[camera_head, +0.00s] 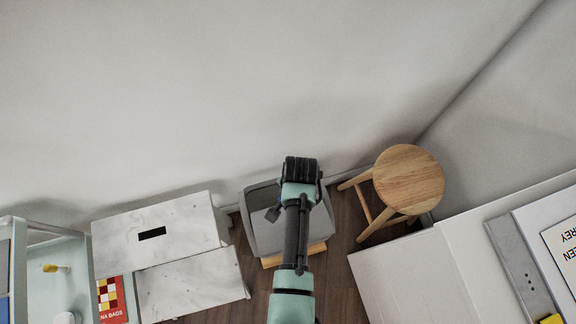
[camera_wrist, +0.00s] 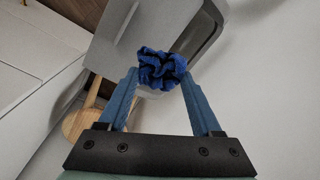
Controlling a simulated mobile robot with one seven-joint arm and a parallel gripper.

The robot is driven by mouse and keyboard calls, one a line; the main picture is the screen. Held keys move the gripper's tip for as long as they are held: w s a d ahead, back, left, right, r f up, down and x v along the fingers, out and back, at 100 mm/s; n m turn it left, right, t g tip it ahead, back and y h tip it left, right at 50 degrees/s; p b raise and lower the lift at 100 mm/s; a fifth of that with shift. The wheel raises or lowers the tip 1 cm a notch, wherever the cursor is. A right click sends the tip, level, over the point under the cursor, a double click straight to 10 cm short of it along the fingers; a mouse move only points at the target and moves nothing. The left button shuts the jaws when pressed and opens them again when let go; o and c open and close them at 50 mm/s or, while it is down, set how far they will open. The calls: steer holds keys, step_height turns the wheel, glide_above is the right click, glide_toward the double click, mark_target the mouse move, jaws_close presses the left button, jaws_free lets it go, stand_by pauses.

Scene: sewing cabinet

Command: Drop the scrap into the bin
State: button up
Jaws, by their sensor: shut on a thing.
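The scrap (camera_wrist: 162,68) is a crumpled piece of blue cloth with dark folds. My gripper (camera_wrist: 160,82) is shut on it, and the scrap sits between the blue fingertips in the wrist view. The grey bin (camera_head: 262,232) stands on the floor against the wall in the head view, below my arm. The bin (camera_wrist: 205,35) also shows behind the scrap in the wrist view, with its rim close to the scrap in the picture. I cannot tell the height between them. My arm hides part of the bin, and the scrap cannot be made out in the head view.
A round wooden stool (camera_head: 408,180) stands right of the bin. A white marbled step unit (camera_head: 195,285) stands to its left, with a red box (camera_head: 112,300) beside it. A white cabinet (camera_head: 410,275) is at the lower right. The wall (camera_head: 250,90) is close behind the bin.

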steer(key=shift+f+b, duration=2.45)
steer(key=shift+f, duration=0.2)
steer(key=o, duration=1.3)
steer(key=shift+o, duration=0.2)
steer(key=shift+r, duration=0.15)
steer(key=r+p, duration=0.1)
steer(key=r, duration=0.3)
steer(key=r+p, duration=0.1)
steer(key=r, duration=0.3)
steer(key=r+p, duration=0.1)
steer(key=r, duration=0.3)
steer(key=shift+s+d+r+p, duration=0.3)
steer(key=shift+d+r, duration=0.05)
steer(key=shift+r, duration=0.05)
